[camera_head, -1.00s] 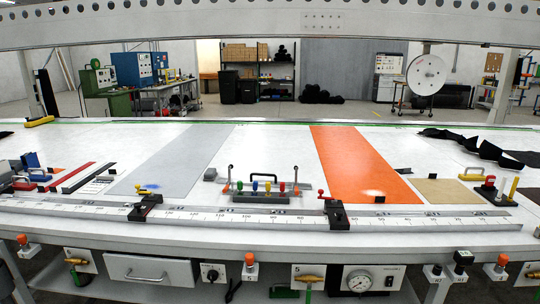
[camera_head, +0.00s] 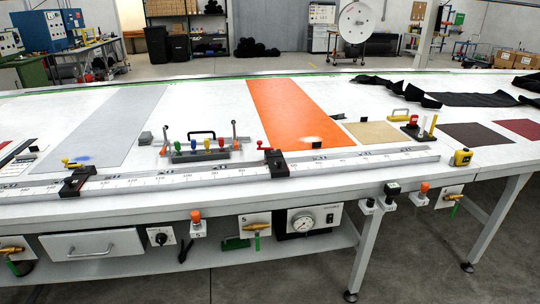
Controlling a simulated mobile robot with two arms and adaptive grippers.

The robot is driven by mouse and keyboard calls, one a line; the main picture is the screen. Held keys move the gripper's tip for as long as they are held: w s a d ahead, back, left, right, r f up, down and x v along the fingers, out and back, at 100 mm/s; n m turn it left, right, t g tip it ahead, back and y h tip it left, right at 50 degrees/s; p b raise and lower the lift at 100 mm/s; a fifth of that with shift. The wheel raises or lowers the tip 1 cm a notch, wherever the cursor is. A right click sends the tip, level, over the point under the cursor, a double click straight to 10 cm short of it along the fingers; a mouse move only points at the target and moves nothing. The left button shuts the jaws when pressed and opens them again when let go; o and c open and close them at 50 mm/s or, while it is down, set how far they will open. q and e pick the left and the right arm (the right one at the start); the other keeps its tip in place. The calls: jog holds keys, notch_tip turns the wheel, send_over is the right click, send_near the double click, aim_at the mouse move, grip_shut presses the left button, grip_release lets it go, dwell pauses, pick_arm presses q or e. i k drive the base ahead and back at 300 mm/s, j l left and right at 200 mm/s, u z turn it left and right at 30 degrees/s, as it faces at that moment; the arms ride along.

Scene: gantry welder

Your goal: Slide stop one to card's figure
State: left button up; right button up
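A long white rail (camera_head: 210,179) with a printed scale runs along the table's front edge. Two black stops sit on it: a left stop (camera_head: 76,184) with a yellow knob, and a right stop (camera_head: 276,164) with a red lever. I cannot tell which is stop one. The scale's figures are small. Neither of my grippers is in view.
A rack with coloured knobs (camera_head: 206,155) stands behind the rail between the stops. Grey (camera_head: 110,120) and orange (camera_head: 290,110) strips cross the white table. A yellow tape measure (camera_head: 461,157) sits near the rail's right end. Floor is clear at front right.

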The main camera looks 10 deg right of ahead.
aim_at(278, 168)
jog(key=i+j+u, duration=0.45)
jog(key=i+j, duration=0.25)
jog(key=j, duration=0.15)
jog(key=i+j+u, duration=0.45)
jog(key=i+j, duration=0.2)
jog(key=i, duration=0.15)
